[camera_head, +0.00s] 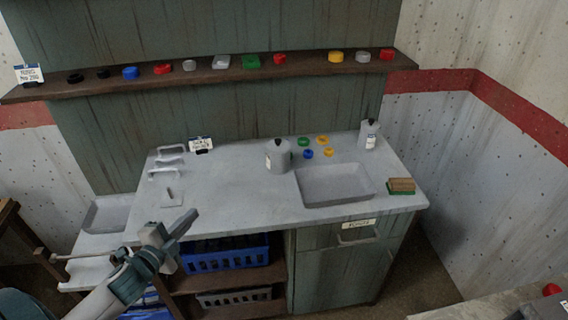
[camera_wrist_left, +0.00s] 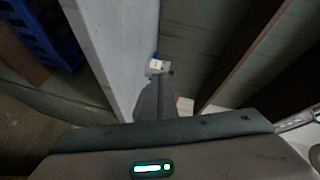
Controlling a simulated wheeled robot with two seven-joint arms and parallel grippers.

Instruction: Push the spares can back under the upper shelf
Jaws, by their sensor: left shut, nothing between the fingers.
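A grey can (camera_head: 278,156) with a pale label stands upright at the back middle of the worktop, left of the sink; I cannot read its label. The upper shelf (camera_head: 230,75) is a dark board on the wall above and behind it. My left gripper (camera_head: 188,222) is shut and empty, near the worktop's front left edge, well left of and in front of the can. My right gripper is not in view.
A sink (camera_head: 335,184), a sponge (camera_head: 401,185) and a grey bottle (camera_head: 369,134) are on the right. Coloured rings (camera_head: 322,140) lie behind the sink. White handles (camera_head: 165,172) and a card (camera_head: 200,144) are on the left. The worktop's middle (camera_head: 228,190) is clear.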

